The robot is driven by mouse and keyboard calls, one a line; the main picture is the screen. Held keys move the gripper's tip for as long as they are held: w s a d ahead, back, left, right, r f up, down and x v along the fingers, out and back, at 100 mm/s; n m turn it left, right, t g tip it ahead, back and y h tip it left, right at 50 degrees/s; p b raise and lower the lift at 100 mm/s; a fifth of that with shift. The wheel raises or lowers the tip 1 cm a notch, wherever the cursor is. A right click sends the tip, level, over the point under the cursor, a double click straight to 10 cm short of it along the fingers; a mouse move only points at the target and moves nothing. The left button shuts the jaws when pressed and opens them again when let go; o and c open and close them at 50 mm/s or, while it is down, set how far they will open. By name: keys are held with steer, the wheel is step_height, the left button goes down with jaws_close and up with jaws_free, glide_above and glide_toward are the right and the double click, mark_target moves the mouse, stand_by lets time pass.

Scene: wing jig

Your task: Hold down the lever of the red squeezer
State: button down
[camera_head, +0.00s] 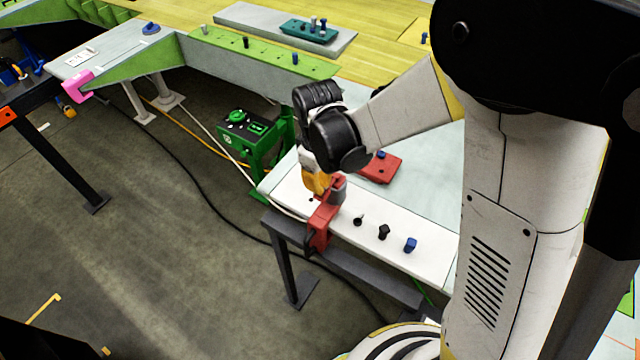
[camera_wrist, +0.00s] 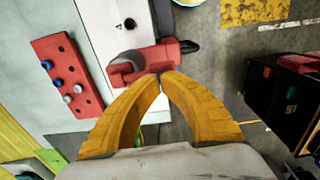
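The red squeezer (camera_head: 321,226) is on the edge of the white strip of the table, below my gripper in the head view. In the wrist view the red squeezer (camera_wrist: 161,54) lies just beyond my fingertips, with a grey round part on its left and a black part on its right. My gripper (camera_head: 318,196) points down over it; its yellow fingers (camera_wrist: 162,76) come together at the tips, with nothing clearly seen between them. The tips overlap the squeezer's near edge in the wrist view. I cannot tell whether they touch it, and the lever is not clearly distinguishable.
A red plate (camera_head: 380,168) with pegs lies on the table behind my gripper; it also shows in the wrist view (camera_wrist: 66,76). Black and blue pegs (camera_head: 384,231) stand along the white strip to the right. A green machine (camera_head: 247,136) stands on the floor at the left.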

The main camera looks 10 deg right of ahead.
steer(key=b, duration=0.1)
steer(key=f+t+h+b, duration=0.1)
steer(key=f+t+b, duration=0.1)
steer(key=b, duration=0.1)
steer(key=shift+s+a+f+h, duration=0.2)
steer(key=shift+s+a+h, duration=0.1)
steer(key=shift+s, duration=0.1)
steer(key=shift+f+b, duration=0.2)
steer(key=shift+b, duration=0.25)
steer(key=shift+w+d, duration=0.1)
steer(key=shift+r, duration=0.15)
stand_by(0.9)
steer(key=shift+r+p, duration=0.3)
steer(key=shift+p, duration=0.05)
steer(key=p+v, duration=0.2)
steer(key=v, duration=1.1)
steer(key=shift+s+a, duration=0.25)
